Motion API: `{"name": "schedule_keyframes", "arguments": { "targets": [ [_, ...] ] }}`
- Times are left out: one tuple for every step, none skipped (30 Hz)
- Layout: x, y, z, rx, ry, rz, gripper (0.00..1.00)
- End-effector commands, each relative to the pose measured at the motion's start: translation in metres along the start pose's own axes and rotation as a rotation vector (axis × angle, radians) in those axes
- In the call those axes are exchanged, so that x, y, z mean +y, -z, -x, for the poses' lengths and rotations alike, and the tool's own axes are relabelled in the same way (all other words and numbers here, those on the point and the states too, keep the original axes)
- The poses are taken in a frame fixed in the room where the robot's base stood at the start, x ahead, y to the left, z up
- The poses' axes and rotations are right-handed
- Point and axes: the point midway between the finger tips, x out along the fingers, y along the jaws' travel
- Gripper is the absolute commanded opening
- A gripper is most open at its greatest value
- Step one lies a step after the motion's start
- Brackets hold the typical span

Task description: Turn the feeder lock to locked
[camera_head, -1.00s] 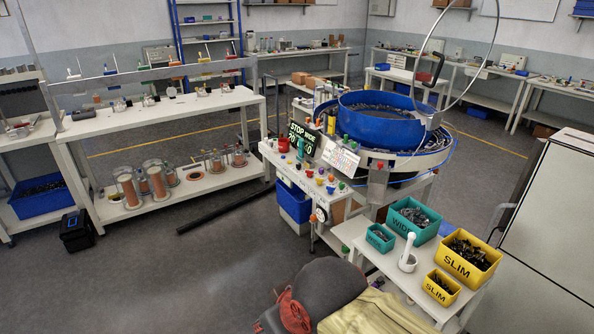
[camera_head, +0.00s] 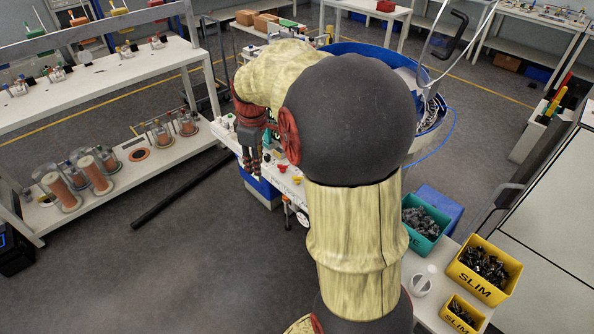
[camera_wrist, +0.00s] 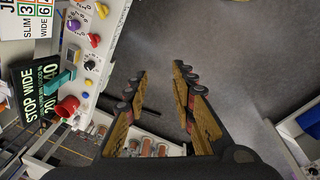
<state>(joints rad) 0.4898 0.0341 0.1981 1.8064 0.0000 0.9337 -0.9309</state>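The control panel (camera_wrist: 110,30) shows at the left of the wrist view, with several coloured knobs, a red mushroom button (camera_wrist: 67,106) and a teal part (camera_wrist: 57,82). I cannot tell which control is the feeder lock or how it is set. In the head view much of the panel (camera_head: 290,185) is hidden behind my arm. My gripper (camera_wrist: 160,72) is open and empty, its fingers apart over bare floor, to the right of the panel in the wrist view.
The blue feeder bowl (camera_head: 345,47) stands behind my arm, partly hidden. A "STOP WIDE" sign (camera_wrist: 40,90) stands beside the knobs. A teal bin (camera_head: 425,236), yellow bins (camera_head: 478,287) and a white mortar (camera_head: 420,287) are at the right.

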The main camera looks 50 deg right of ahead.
Motion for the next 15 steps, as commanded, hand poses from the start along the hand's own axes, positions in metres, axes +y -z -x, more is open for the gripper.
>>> {"name": "schedule_keyframes", "arguments": {
  "targets": [
    [0.026,-0.009,-0.015,-0.023,0.021,0.019,0.26],
    [0.039,-0.013,-0.024,-0.032,0.032,0.039,0.26],
    [0.056,-0.020,-0.036,-0.043,0.045,0.063,0.26],
    [0.068,-0.026,-0.046,-0.050,0.055,0.080,0.26],
    [0.079,-0.033,-0.055,-0.057,0.066,0.098,0.26],
    [0.092,-0.041,-0.068,-0.064,0.080,0.120,0.26],
    [0.101,-0.047,-0.076,-0.068,0.089,0.135,0.26],
    [0.110,-0.053,-0.084,-0.072,0.097,0.150,0.26],
    [0.119,-0.061,-0.094,-0.076,0.109,0.166,0.26],
    [0.124,-0.067,-0.102,-0.079,0.117,0.179,0.26],
    [0.130,-0.072,-0.107,-0.080,0.123,0.189,0.26],
    [0.135,-0.077,-0.115,-0.082,0.130,0.202,0.26],
    [0.139,-0.081,-0.119,-0.083,0.135,0.209,0.26],
    [0.142,-0.084,-0.123,-0.084,0.139,0.215,0.26],
    [0.144,-0.087,-0.127,-0.084,0.142,0.223,0.26]
  ]
}}
